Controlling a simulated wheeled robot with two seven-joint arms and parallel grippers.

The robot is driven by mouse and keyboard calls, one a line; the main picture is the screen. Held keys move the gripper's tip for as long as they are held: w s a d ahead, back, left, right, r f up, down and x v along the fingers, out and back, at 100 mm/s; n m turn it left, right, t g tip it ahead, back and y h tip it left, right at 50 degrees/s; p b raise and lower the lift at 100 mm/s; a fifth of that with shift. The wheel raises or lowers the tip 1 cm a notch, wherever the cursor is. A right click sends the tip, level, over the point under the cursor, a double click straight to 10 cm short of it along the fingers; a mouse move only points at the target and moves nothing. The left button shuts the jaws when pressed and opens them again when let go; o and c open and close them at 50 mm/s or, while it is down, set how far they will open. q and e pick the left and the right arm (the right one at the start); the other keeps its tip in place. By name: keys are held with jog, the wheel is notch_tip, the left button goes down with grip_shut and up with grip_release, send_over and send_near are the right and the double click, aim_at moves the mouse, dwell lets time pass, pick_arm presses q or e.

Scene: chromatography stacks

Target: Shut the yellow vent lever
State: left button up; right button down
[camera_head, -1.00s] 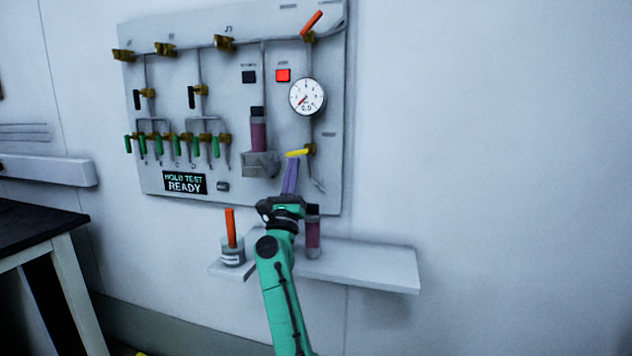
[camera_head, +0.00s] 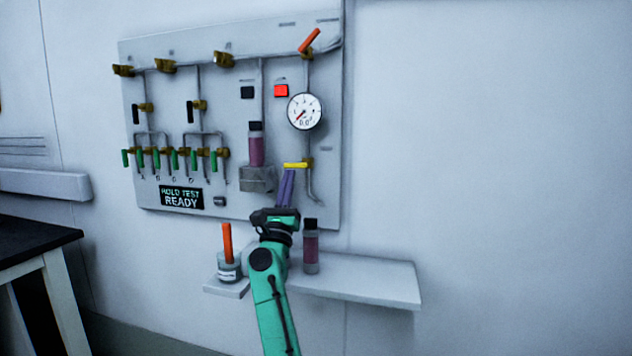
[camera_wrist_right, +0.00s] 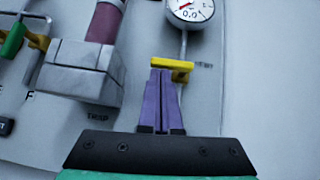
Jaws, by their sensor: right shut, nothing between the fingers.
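The yellow vent lever (camera_head: 295,165) is on the lower right of the wall panel, below the round gauge. It lies about level and points left from its brass valve (camera_head: 308,162). It also shows in the right wrist view (camera_wrist_right: 172,65). My right gripper (camera_head: 289,172) is shut and empty, its purple fingers pointing up. Its fingertips (camera_wrist_right: 164,72) are right at the lever's underside and appear to touch it or nearly so; I cannot tell which. My left gripper is in neither view.
The gauge (camera_head: 304,111) reads about 0.0. A grey trap block (camera_head: 258,179) with a purple column (camera_head: 256,150) is left of the lever.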

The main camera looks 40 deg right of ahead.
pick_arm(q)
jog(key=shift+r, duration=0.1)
pick_arm(e)
jog(key=shift+f, duration=0.1)
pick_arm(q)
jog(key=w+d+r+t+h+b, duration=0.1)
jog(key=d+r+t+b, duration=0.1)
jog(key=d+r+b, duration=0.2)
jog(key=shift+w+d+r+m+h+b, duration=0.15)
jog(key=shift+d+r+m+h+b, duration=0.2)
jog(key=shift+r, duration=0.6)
pick_arm(e)
jog(key=w+d+f+v, duration=0.1)
jog(key=v, duration=1.1)
jog(key=shift+f, duration=0.65)
